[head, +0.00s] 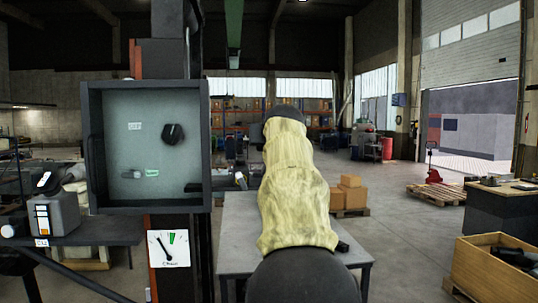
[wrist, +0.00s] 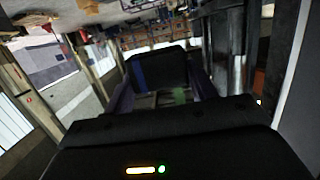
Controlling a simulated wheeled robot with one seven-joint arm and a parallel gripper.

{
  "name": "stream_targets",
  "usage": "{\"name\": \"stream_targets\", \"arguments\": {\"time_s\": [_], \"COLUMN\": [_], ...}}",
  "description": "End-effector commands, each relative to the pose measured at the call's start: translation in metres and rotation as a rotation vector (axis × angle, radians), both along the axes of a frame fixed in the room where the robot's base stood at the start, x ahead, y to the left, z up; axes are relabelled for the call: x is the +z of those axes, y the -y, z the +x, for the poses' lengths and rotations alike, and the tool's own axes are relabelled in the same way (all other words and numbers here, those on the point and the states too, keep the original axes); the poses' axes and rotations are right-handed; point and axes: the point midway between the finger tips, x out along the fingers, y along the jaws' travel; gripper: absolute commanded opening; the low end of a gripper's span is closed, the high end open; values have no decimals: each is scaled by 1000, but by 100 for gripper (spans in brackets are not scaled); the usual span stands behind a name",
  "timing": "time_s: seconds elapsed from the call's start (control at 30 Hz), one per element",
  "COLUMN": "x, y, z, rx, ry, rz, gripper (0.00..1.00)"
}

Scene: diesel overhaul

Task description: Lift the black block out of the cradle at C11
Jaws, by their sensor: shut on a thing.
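In the wrist view my gripper (wrist: 163,92) reaches away from the camera. A dark block-like thing (wrist: 160,68) sits between its fingers, and the gripper is shut on it. This looks like the black block; its lower part is dim and partly hidden by my gripper's body. I cannot make out a cradle around it or a C11 label in either view. In the head view my arm, in a pale yellow sleeve, stands in the middle and hides my gripper and what it holds.
A grey table (head: 235,240) stands behind my arm. At left are an open grey panel box (head: 150,145) with a dark knob, a dial gauge (head: 169,248) below it, and a shelf (head: 95,233) with a grey device (head: 55,214). A wooden crate (head: 490,270) is at right.

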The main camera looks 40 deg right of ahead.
Motion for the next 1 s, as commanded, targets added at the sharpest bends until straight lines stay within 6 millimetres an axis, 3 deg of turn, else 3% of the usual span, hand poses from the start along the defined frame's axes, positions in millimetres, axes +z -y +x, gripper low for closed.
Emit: {"name": "stream_targets", "arguments": {"time_s": [0.1, 0.27, 0.87, 1.0], "x": [14, 21, 21, 17], "y": [1, 0, 1, 14], "z": [0, 0, 0, -1], "rx": [-1, 0, -2, -31], "ry": [2, 2, 1, -1], "rz": [-2, -1, -1, 0], "gripper": [31, 31, 31, 31]}}
